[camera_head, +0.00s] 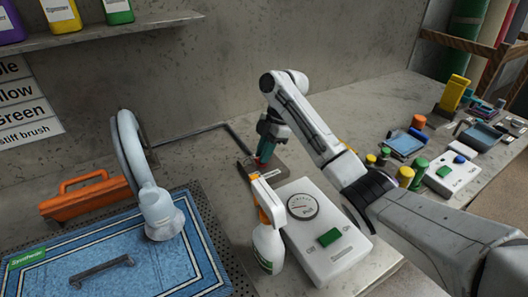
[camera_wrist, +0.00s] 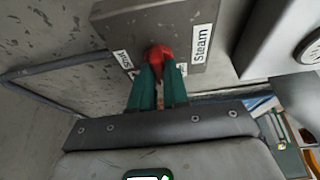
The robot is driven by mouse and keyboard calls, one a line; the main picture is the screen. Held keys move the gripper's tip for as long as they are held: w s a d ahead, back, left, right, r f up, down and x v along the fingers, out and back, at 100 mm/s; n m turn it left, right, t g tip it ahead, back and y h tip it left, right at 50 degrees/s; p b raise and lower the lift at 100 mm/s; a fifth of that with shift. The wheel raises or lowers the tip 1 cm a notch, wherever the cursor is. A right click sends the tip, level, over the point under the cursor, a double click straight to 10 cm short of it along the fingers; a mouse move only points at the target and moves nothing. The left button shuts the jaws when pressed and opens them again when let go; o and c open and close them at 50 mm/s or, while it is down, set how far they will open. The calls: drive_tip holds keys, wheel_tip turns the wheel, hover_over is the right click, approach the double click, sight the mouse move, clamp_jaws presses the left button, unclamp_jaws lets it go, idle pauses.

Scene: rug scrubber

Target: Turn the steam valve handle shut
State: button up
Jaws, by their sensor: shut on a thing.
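The red steam valve handle (camera_wrist: 160,51) sits on a grey valve block (camera_wrist: 190,20) in the wrist view. My gripper (camera_wrist: 161,68) is shut on the handle, its two green fingers close on either side of it. A "Steam" label (camera_wrist: 202,42) is to the right of the handle and a smaller label (camera_wrist: 123,59) to the left. In the head view my gripper (camera_head: 265,153) reaches down to the block (camera_head: 283,172) on the bench. The handle is mostly hidden there, so I cannot tell its angle.
A white spray bottle (camera_head: 267,245) with an orange top and a white gauge box (camera_head: 335,262) stand close in front of the valve. A pale curved arm-like fixture (camera_head: 135,160) rises at the left over a blue rug (camera_head: 165,270). An orange toolbox (camera_head: 85,197) lies behind it.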

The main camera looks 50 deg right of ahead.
drive_tip(key=shift+r+m+p, duration=0.1)
drive_tip(key=shift+m+p, duration=0.2)
drive_tip(key=shift+p, duration=0.1)
clamp_jaws()
drive_tip(key=m+p, duration=0.1)
drive_tip(key=m+t+p, duration=0.1)
drive_tip(key=p, duration=0.1)
drive_tip(key=shift+s+a+r+m, duration=0.1)
drive_tip(key=shift+r+m, duration=0.05)
drive_tip(key=shift+m, duration=0.15)
drive_tip(key=m+h+p, duration=0.1)
drive_tip(key=m+p, duration=0.1)
drive_tip(key=m+t+h+p, duration=0.1)
drive_tip(key=m+p, duration=0.2)
drive_tip(key=shift+s+a+t, duration=0.1)
drive_tip(key=shift+t, duration=0.2)
drive_tip(key=m+p, duration=0.2)
drive_tip(key=m+h+p, duration=0.1)
drive_tip(key=m+p, duration=0.1)
drive_tip(key=shift+a+m+t+h, duration=0.1)
drive_tip(key=shift+m+t+h, duration=0.2)
drive_tip(key=shift+m, duration=0.1)
drive_tip(key=m+h+p, duration=0.1)
drive_tip(key=m, duration=0.1)
drive_tip(key=m+p, duration=0.1)
drive_tip(key=m, duration=0.1)
drive_tip(key=shift+f+m+h, duration=0.2)
drive_tip(key=shift+m+h, duration=0.2)
drive_tip(key=o, duration=0.7)
unclamp_jaws()
